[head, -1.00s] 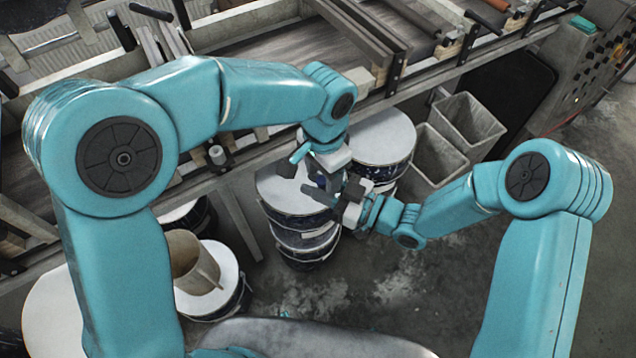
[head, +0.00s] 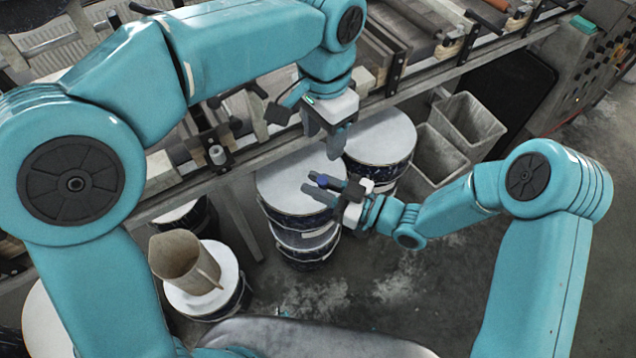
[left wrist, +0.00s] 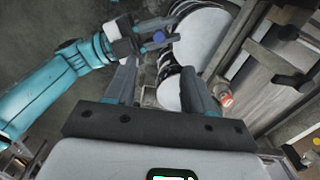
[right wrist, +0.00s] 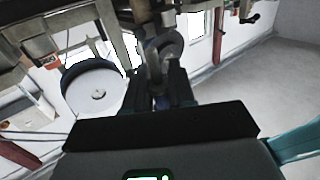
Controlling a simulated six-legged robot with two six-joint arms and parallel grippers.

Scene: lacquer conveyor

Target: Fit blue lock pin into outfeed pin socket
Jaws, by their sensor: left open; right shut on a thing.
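The blue lock pin (head: 322,181) is held in my right gripper (head: 325,188), over the white lid of a drum. Only a small blue part shows between the jaws; it also shows in the left wrist view (left wrist: 158,37) and as a dark blue bit in the right wrist view (right wrist: 161,102). My left gripper (head: 337,143) is open and empty, above and slightly right of the pin, apart from it. A small grey upright fitting (head: 217,154) stands on the conveyor's near edge; I cannot tell if it is the outfeed pin socket.
The conveyor (head: 265,152) runs across the back, with rollers and brackets. White-lidded drums (head: 380,137) stand before it. A beige jug (head: 183,262) sits on another drum at the left. Grey bins (head: 467,124) stand to the right. Open floor (head: 430,290) lies in front.

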